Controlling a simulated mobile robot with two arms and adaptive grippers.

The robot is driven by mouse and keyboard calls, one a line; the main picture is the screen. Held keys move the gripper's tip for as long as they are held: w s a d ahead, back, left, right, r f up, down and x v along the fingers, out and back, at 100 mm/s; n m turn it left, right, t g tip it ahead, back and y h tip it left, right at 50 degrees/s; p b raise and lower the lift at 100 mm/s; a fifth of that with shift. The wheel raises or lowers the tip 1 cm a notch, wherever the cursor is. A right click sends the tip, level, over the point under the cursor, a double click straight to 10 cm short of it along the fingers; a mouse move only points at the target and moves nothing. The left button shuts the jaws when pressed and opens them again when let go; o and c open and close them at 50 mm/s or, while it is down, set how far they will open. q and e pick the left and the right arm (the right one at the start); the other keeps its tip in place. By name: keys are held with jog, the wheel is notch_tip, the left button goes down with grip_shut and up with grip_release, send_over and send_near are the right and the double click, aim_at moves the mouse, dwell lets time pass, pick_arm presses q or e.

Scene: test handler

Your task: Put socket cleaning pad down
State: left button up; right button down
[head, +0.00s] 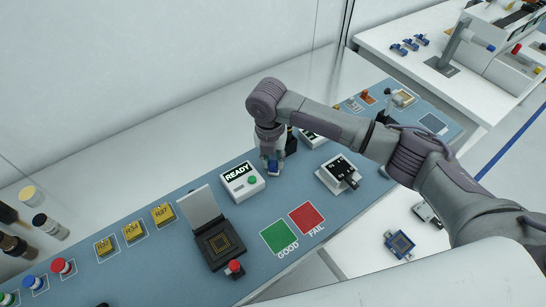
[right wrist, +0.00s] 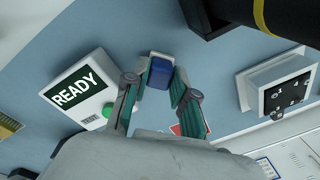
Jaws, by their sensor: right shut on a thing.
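The socket cleaning pad is a small blue block (head: 274,169) with a pale grey part at one end. It also shows in the right wrist view (right wrist: 159,74), between the fingertips. My right gripper (head: 271,163) points down and is shut on it, over the blue-grey mat (head: 332,224), just right of the white READY box (head: 237,194). I cannot tell whether the pad touches the mat. In the right wrist view my right gripper (right wrist: 158,88) has both teal-lined fingers against the pad's sides. My left gripper is not in view.
A dark stand (head: 291,142) is close behind the gripper. An open socket (head: 219,243) with its lid up lies front left. Green (head: 279,237) and red (head: 306,218) squares mark the front. A white device (head: 338,175) stands to the right.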

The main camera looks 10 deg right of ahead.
aim_at(270, 162)
jog(key=c, duration=1.3)
grip_release()
jog(key=shift+o, duration=1.8)
pick_arm(q)
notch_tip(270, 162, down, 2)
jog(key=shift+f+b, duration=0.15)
jog(key=shift+b, duration=1)
pick_arm(e)
notch_tip(270, 162, up, 12)
jog(key=shift+w+a, duration=0.15)
jog(key=shift+a, duration=0.2)
jog(key=shift+r, duration=0.15)
